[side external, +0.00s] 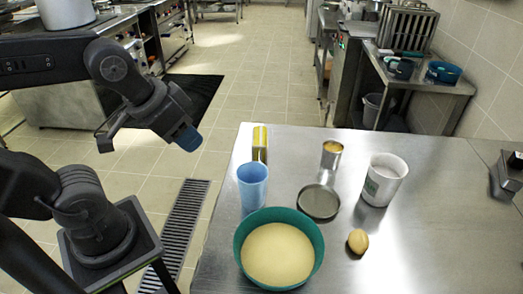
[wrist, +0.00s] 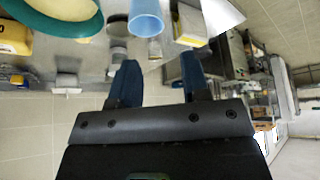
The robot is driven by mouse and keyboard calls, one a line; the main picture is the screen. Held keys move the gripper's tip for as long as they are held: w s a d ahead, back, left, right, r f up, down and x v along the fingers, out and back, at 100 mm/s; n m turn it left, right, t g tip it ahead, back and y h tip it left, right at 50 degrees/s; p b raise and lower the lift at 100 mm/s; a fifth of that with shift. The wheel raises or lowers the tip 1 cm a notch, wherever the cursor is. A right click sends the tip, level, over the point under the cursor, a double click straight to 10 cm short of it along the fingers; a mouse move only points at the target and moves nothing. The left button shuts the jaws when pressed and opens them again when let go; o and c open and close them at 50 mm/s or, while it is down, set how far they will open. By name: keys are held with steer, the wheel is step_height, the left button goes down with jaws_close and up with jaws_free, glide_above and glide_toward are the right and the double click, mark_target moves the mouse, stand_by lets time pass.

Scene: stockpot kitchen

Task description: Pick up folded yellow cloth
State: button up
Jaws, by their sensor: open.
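A small yellow and white folded-looking block (side external: 260,143) stands at the far left edge of the steel table; it is the only thing there that matches the yellow cloth, but I cannot tell its material. It also shows at the top of the wrist view (wrist: 187,25), beyond my fingers. My gripper (side external: 187,138) has blue fingertips and hangs left of the table, off its edge and apart from the block. In the wrist view, the two fingers (wrist: 160,80) are spread with nothing between them.
A blue cup (side external: 253,185) stands just in front of the block. A teal bowl (side external: 318,244) with pale contents is nearer. A round lid (side external: 318,201), open can (side external: 332,155), white pot (side external: 384,180) and brown egg-like item (side external: 358,241) stand rightward.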

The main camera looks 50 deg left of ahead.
stand_by(0.3)
steer(key=o, duration=0.6)
steer(key=shift+o, duration=0.2)
steer(key=n+g+y, duration=0.3)
steer(key=n+y, duration=0.1)
steer(key=n, duration=0.6)
glide_toward(260, 136)
steer(key=shift+h, duration=0.3)
steer(key=x, duration=0.7)
steer(key=shift+w+a+r, duration=0.15)
steer(key=shift+w, duration=0.1)
steer(key=x, duration=0.4)
steer(key=shift+s+a, duration=0.2)
steer(key=shift+s, duration=0.05)
steer(key=shift+w+a+f, duration=0.15)
steer(key=shift+w+f, duration=0.05)
steer(key=shift+f, duration=0.35)
steer(key=shift+f, duration=0.25)
